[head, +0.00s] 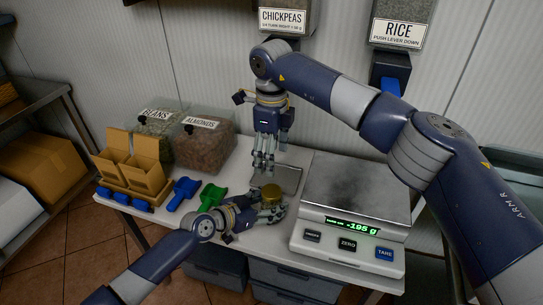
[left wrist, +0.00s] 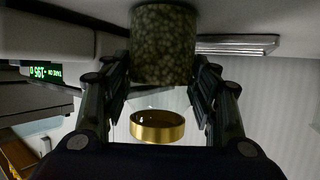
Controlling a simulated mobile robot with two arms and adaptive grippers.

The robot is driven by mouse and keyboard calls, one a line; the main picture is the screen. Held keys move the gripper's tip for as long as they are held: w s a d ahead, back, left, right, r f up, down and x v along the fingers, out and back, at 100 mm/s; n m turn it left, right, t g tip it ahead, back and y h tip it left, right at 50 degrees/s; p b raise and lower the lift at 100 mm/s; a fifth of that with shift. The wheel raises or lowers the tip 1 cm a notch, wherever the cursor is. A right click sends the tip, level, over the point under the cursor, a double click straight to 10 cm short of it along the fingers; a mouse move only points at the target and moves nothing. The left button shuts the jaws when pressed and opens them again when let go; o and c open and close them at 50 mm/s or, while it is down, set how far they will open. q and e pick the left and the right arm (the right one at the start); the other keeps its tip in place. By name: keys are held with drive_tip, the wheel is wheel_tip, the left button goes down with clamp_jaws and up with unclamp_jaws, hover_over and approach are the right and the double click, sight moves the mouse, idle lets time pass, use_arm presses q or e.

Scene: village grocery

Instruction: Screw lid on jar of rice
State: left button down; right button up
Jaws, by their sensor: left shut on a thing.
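My left gripper (head: 264,213) is shut on a glass jar (left wrist: 163,45) near the front edge of the table. The jar shows best in the left wrist view, which looks upside down, with dark speckled contents between the fingers. A gold lid (head: 271,193) sits at the jar's top end in the head view; it also shows in the left wrist view (left wrist: 157,126). I cannot tell how tightly it sits. My right gripper (head: 264,160) points down just above and behind the lid, apart from it. Its finger opening is unclear.
A white scale (head: 348,231) reading -195 g stands right of the jar. A metal plate (head: 287,178) lies behind. Green (head: 212,195) and blue (head: 182,192) scoops, a cardboard box (head: 142,182), and beans and almonds (head: 205,148) bins stand left. A rice dispenser (head: 400,32) hangs above.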

use_arm(q)
drive_tip(key=c, duration=0.5)
unclamp_jaws()
drive_tip(key=v, duration=1.2)
